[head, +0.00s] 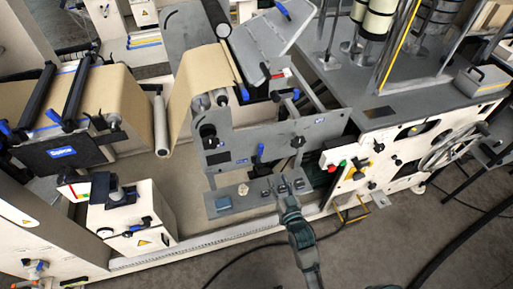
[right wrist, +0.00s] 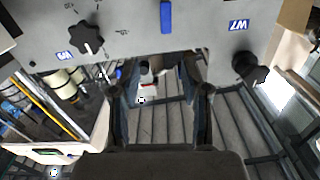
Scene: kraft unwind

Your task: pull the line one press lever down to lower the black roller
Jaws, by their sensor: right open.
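A short blue lever (head: 260,152) stands on the grey side panel (head: 240,140) of the middle press unit. I take it as the press lever, but no line number is readable on it. A blue lever also shows at the top of the right wrist view (right wrist: 166,17). My right gripper (head: 291,187) is below and right of the lever in the head view, apart from it. Its fingers (right wrist: 163,100) are spread with nothing between them. A black roller (head: 183,18) is at the top of the unit; whether it is the named one is unclear. My left gripper is not in view.
Black knobs flank the lever, one at right (head: 298,142). A grey shelf with small fittings (head: 223,203) lies below the panel. A white panel with coloured buttons (head: 345,165) is at right. Brown paper web (head: 195,85) hangs at left.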

